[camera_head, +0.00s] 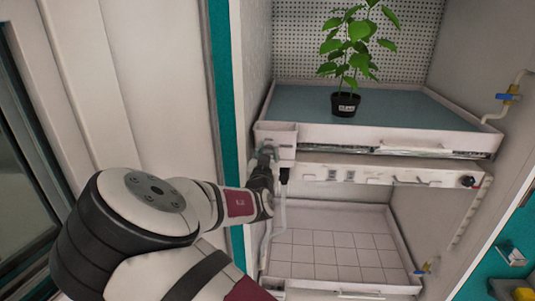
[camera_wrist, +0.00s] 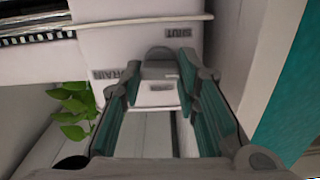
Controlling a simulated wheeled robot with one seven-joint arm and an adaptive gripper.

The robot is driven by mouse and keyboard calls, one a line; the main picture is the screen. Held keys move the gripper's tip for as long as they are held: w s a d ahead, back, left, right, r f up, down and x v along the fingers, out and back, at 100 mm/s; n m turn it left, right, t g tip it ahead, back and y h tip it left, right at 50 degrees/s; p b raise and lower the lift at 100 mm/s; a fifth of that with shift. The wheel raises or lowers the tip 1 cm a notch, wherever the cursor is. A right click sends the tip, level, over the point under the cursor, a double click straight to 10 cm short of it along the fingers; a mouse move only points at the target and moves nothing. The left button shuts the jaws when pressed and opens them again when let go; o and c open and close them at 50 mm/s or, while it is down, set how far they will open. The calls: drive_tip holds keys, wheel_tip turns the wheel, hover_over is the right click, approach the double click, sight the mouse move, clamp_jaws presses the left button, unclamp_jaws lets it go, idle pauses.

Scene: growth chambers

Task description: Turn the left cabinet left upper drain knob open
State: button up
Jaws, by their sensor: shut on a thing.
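The left upper drain knob (camera_wrist: 160,68) is a small grey knob on a white drain box (camera_head: 275,137) at the left front corner of the upper tray. My gripper (camera_head: 265,158) is at that box, and in the head view it hides the knob. In the wrist view my gripper (camera_wrist: 160,80) has its teal-lined fingers on both sides of the knob, shut on it. A "SHUT" label (camera_wrist: 178,33) and a "DRAIN" label (camera_wrist: 115,74) show upside down near the knob.
A potted plant (camera_head: 345,103) stands on the upper tray (camera_head: 390,135). A panel with a dark knob (camera_head: 467,181) runs below it. A lower tray (camera_head: 330,248) has a white grid. Blue-handled valves (camera_head: 507,96) are on the right wall. A teal cabinet edge (camera_head: 222,90) stands at left.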

drive_tip(key=m, duration=0.4)
drive_tip(key=shift+d+r+p, duration=0.1)
drive_tip(key=shift+d+p, duration=0.05)
drive_tip(key=shift+p, duration=0.2)
drive_tip(key=m, duration=0.4)
drive_tip(key=shift+m, duration=0.3)
drive_tip(key=m, duration=0.4)
drive_tip(key=shift+w+d+f, duration=0.1)
drive_tip(key=shift+f, duration=0.1)
drive_tip(key=shift+m+b, duration=0.45)
drive_tip(key=shift+m, duration=1.85)
drive_tip(key=shift+f, duration=0.1)
drive_tip(key=o, duration=1.2)
drive_tip(key=shift+c, duration=0.2)
drive_tip(key=s, duration=1.2)
drive_tip(key=shift+a, duration=0.25)
